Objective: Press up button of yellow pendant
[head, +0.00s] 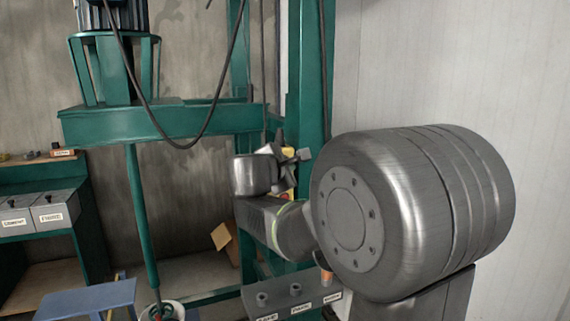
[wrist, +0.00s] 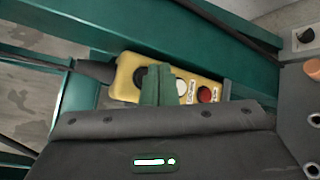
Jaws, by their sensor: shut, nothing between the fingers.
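The yellow pendant (wrist: 124,84) hangs in front of a green beam in the wrist view, tilted, with its cable end at the left. A dark button (wrist: 139,75), a white button (wrist: 181,87) and a red button (wrist: 205,95) show on its face. My gripper (wrist: 157,72) is shut and empty. Its fingertips overlap the pendant's face between the dark and white buttons and hide part of it. I cannot tell whether they touch it. In the head view my gripper (head: 303,155) is beside the green column, and only a sliver of the pendant (head: 290,151) shows behind it.
A green column (head: 309,75) stands right behind the pendant. A green press frame (head: 160,122) with a hanging black cable (head: 160,128) is to the left. A grey control box (head: 283,298) stands low in front. A blue stool (head: 75,297) is at the lower left.

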